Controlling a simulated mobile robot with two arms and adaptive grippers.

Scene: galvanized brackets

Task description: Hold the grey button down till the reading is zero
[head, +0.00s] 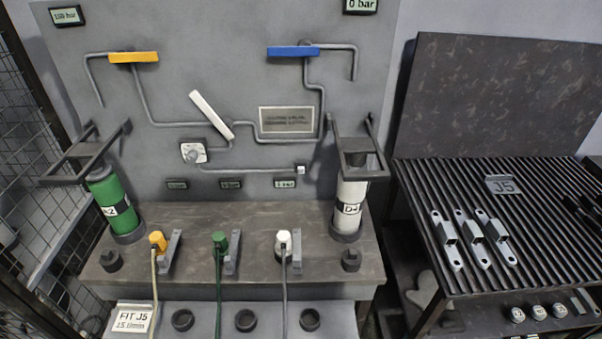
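A grey round button or knob (190,153) sits on a pale square plate on the grey panel, left of centre; I cannot tell for sure that it is the task's button. A small pale block (300,169) ends a pipe farther right. The top right display (360,5) reads 0 bar. The top left display (67,16) shows a bar reading in three digits, perhaps 130. Three small displays (285,183) sit low on the panel, their digits too small to read surely. Neither gripper is in view.
A yellow lever (134,57), a blue lever (293,51) and a slanted white lever (211,113) stick out from the panel. A green cylinder (108,191) and a white cylinder (350,199) stand below in dark frames. Brackets (471,238) lie on the right slatted table (420,190).

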